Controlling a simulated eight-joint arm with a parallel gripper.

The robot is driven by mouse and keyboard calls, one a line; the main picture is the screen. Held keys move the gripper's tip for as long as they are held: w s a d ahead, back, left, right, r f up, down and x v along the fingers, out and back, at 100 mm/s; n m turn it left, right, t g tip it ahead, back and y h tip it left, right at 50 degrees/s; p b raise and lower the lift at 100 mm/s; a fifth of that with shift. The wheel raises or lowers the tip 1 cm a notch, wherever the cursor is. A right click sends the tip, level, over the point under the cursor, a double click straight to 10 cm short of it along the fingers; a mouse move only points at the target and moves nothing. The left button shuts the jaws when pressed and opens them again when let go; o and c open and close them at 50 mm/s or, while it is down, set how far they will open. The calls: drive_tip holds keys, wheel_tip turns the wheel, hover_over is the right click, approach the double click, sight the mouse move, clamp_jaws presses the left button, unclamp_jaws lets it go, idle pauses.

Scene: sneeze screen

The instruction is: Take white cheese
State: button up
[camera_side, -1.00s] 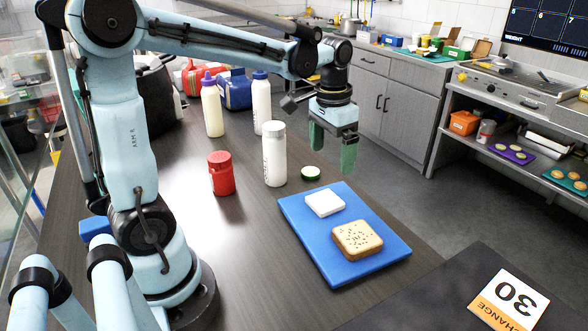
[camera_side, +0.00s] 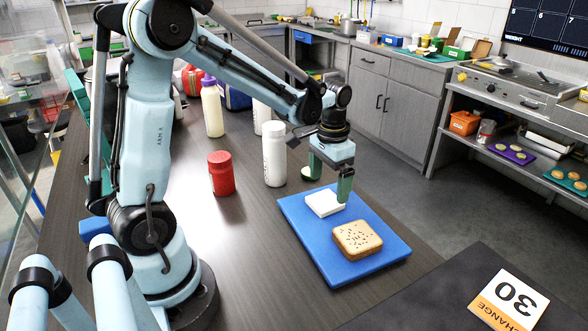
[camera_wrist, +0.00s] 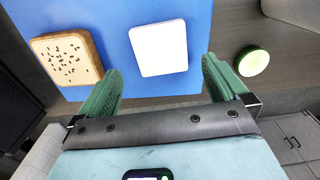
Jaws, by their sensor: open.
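The white cheese (camera_side: 322,204) is a flat white square lying on the blue cutting board (camera_side: 350,272), behind the bread. In the wrist view the cheese (camera_wrist: 159,48) lies ahead of the fingertips, between their lines. My gripper (camera_side: 330,180) has green fingers and hangs low over the far edge of the board. It is open and empty, one finger close to the right side of the cheese in the picture; I cannot tell if it touches. The wrist view also shows my gripper (camera_wrist: 161,85) with its fingers spread wider than the cheese.
Seeded bread (camera_side: 357,239) lies on the front of the board. More bottles stand behind. The table's right edge is close to the board.

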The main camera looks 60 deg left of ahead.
sight(326, 200)
drive_tip(key=shift+s+a+f, duration=0.1)
drive_tip(key=shift+f, duration=2)
drive_tip(key=shift+c, duration=0.5)
drive_tip(key=c, duration=1)
